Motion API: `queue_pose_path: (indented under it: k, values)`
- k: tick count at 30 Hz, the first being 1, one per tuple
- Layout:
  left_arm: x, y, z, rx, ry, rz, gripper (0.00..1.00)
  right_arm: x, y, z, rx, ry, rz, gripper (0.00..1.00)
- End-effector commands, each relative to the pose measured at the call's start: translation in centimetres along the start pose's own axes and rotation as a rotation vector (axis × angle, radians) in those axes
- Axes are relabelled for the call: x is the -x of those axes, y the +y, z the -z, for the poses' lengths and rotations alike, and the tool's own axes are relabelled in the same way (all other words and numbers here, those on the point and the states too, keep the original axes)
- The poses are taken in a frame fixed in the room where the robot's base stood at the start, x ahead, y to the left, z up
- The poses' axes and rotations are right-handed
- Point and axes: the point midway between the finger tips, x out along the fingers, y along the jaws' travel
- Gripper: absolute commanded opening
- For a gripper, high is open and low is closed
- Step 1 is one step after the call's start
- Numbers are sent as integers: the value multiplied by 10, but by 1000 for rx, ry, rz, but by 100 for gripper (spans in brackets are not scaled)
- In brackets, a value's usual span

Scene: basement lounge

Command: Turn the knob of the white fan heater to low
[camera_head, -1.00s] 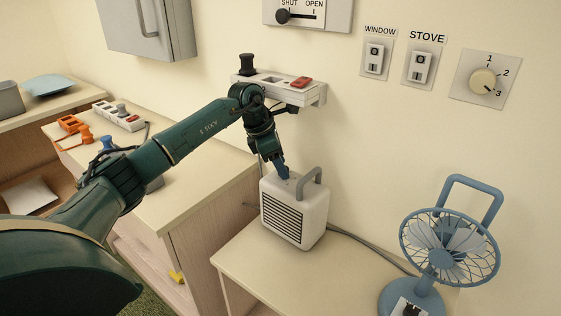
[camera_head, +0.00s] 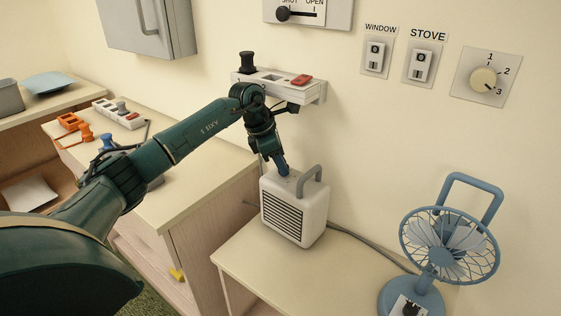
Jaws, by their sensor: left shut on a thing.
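The white fan heater (camera_head: 313,217) stands upright on the pale cabinet top, with a dark front grille and a grey handle (camera_head: 318,172) on top. My left gripper (camera_head: 284,172) reaches down from above to the heater's top, left of the handle. It is shut on the heater's knob, which the blue fingers mostly hide. The knob's pointer and markings are too small and covered to read. My right gripper is not in view.
A blue desk fan (camera_head: 447,250) stands at the right of the same cabinet (camera_head: 268,262). A wall shelf (camera_head: 305,94) with a red switch is close behind my wrist. A wall dial (camera_head: 484,79) and two switches are at upper right.

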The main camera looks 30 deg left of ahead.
Motion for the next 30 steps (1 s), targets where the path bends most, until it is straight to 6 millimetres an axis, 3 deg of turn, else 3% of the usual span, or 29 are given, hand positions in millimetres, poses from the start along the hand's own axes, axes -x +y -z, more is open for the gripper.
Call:
queue_pose_path:
  k: [11,30]
  values:
    - [1,-1,0,119,8,-51,3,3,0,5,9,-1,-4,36]
    - [-1,-6,-3,647,33,-271,3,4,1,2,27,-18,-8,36]
